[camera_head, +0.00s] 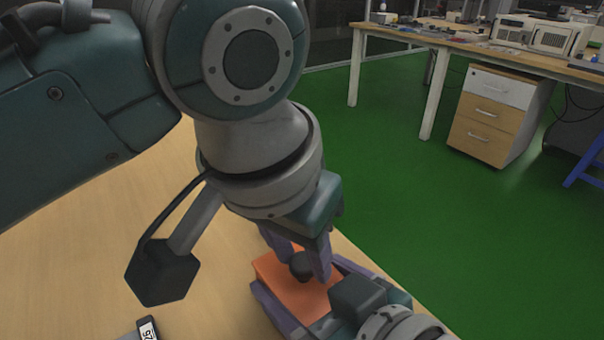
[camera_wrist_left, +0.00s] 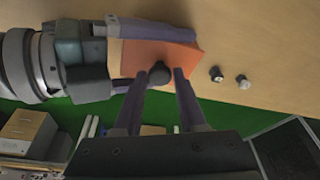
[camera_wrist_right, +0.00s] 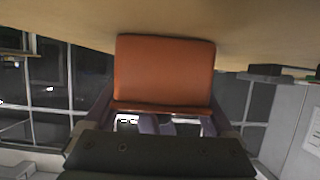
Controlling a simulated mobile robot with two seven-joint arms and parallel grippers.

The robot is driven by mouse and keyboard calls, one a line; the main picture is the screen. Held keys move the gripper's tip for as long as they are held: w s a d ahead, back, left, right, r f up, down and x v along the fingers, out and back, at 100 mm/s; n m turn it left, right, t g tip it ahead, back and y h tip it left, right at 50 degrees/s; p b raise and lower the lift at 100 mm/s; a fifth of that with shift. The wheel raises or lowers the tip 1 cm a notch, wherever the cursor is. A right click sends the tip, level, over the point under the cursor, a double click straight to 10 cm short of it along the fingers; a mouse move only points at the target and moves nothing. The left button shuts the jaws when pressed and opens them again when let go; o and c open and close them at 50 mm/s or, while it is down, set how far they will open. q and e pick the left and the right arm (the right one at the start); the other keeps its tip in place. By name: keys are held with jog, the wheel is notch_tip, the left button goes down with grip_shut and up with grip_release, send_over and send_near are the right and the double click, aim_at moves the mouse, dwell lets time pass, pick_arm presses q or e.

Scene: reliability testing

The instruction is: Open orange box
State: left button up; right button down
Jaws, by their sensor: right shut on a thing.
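The orange box (camera_head: 297,294) sits near the table edge, with a round black knob (camera_head: 301,266) on its top. The box also shows in the left wrist view (camera_wrist_left: 150,54) and the right wrist view (camera_wrist_right: 165,75). My left gripper (camera_head: 303,270) points down over the box. Its two fingers stand on either side of the knob (camera_wrist_left: 160,73), open with small gaps. My right gripper (camera_wrist_right: 160,105) comes from the near right, its purple fingers shut on the box's two sides. The lid looks closed in the head view; its seam is not clear.
Two small black-and-white parts (camera_wrist_left: 216,73) lie on the wooden table beside the box. The table (camera_head: 90,250) is otherwise largely bare. Beyond its edge is green floor (camera_head: 400,200).

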pick_arm(q)
grip_shut()
jog(key=shift+r, duration=0.15)
jog(key=shift+d+r, duration=0.15)
jog(key=shift+r, duration=0.85)
pick_arm(e)
jog(key=shift+s+d+f, duration=0.1)
jog(key=shift+f, duration=0.15)
pick_arm(q)
jog(key=shift+f, duration=0.1)
jog(key=shift+r+t+y, duration=0.35)
jog(key=shift+t+y, duration=0.15)
jog(key=shift+y, duration=0.2)
pick_arm(e)
jog(key=shift+r, duration=0.1)
